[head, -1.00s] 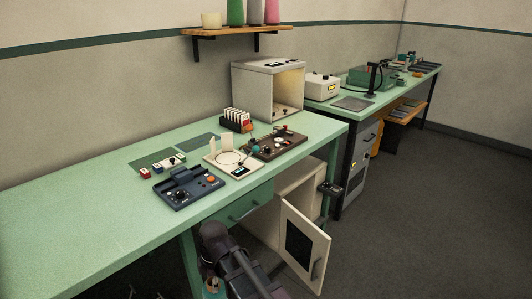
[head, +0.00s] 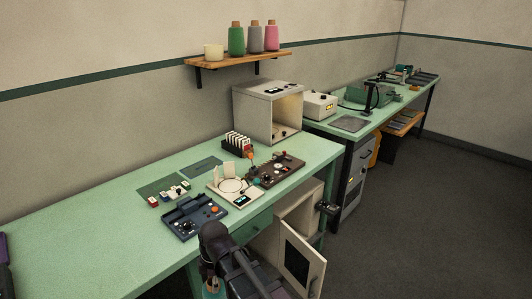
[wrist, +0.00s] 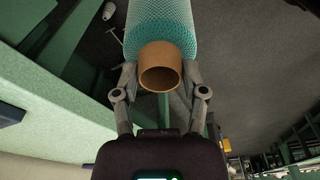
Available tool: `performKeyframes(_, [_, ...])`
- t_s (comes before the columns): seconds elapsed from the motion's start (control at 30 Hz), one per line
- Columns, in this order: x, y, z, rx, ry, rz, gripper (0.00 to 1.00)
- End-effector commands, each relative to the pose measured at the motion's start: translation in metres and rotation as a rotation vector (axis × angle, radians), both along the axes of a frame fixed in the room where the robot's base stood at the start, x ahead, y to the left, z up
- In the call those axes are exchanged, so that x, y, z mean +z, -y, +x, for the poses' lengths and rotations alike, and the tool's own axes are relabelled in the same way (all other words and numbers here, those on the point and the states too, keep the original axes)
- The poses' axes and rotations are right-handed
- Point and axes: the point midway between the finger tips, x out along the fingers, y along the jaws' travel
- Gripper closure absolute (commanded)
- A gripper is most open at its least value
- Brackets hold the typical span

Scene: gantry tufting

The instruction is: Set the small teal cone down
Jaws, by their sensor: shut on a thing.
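The small teal cone (wrist: 162,25) is a teal, net-textured yarn cone on a tan tube, whose open end faces the wrist camera. My gripper (wrist: 160,76) is shut on it, one finger on each side of the tube end. The cone's far end runs off the top of the wrist view. In the head view only a bit of the cone (head: 213,291) shows at the bottom edge, below my dark arm. The fingers are hidden there.
The green bench (head: 90,228) has wide free room at its left. A dark blue device (head: 194,218), a cream plate (head: 234,190) and a brown board (head: 275,171) stand on it. A cabinet door (head: 302,266) hangs open below. A shelf (head: 238,60) holds several cones.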

Motion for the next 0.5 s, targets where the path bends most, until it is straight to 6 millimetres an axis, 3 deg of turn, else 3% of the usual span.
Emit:
performKeyframes(0.03, [0.013,0.0,0.0,0.0,0.0,0.0,1.0])
performKeyframes(0.2, [0.027,0.0,0.0,0.0,0.0,0.0,1.0])
performKeyframes(0.5, [0.032,0.0,0.0,0.0,0.0,0.0,1.0])
